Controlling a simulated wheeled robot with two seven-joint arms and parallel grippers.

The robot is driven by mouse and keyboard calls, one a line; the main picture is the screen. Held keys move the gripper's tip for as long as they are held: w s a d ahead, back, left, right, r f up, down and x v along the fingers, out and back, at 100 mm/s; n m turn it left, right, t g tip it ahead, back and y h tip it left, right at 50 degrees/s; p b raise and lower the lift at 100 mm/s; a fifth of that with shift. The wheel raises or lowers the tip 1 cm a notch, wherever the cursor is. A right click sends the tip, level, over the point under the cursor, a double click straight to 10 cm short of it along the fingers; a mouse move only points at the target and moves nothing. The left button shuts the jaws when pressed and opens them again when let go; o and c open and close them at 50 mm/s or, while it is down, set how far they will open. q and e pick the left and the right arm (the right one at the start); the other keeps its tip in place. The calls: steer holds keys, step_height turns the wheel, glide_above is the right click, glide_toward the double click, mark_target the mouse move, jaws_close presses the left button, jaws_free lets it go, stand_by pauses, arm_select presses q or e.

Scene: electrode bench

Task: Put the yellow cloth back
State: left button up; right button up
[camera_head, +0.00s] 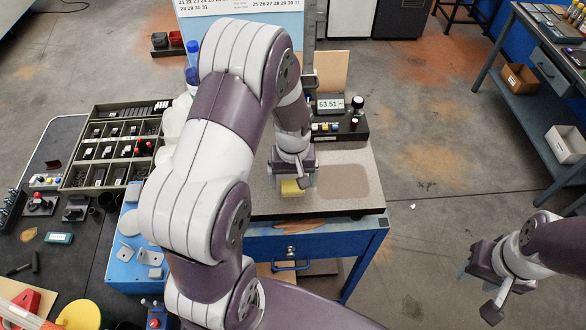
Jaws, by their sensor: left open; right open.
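A small yellow patch, which looks like the yellow cloth (291,188), lies on the speckled grey slab (340,206) on the blue bench. My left gripper (293,181) points down over the cloth, with its open fingers on either side of it. I cannot tell whether they touch it. The gripper hides part of the cloth. My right gripper (478,291) is open and empty at the lower right, over the floor, away from the bench.
A meter reading 63.51 (330,103) stands behind the slab. A compartment tray (97,160) and a blue box (125,268) are on the dark table at left. A darker rectangle (344,181) on the slab is clear. My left arm hides the middle.

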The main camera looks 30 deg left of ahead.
mark_target(293, 186)
arm_select(q)
step_height(293, 186, up, 11)
steer(key=b, duration=0.3)
steer(key=s+d+f+m+t, duration=0.1)
steer(key=s+d+f+m, duration=0.3)
steer(key=s, duration=0.5)
steer(key=d+m, duration=0.1)
steer(key=m, duration=0.1)
steer(key=shift+d+m, duration=0.25)
steer(key=shift+m, duration=0.05)
steer(key=shift+s+r, duration=0.1)
steer(key=shift+s, duration=0.1)
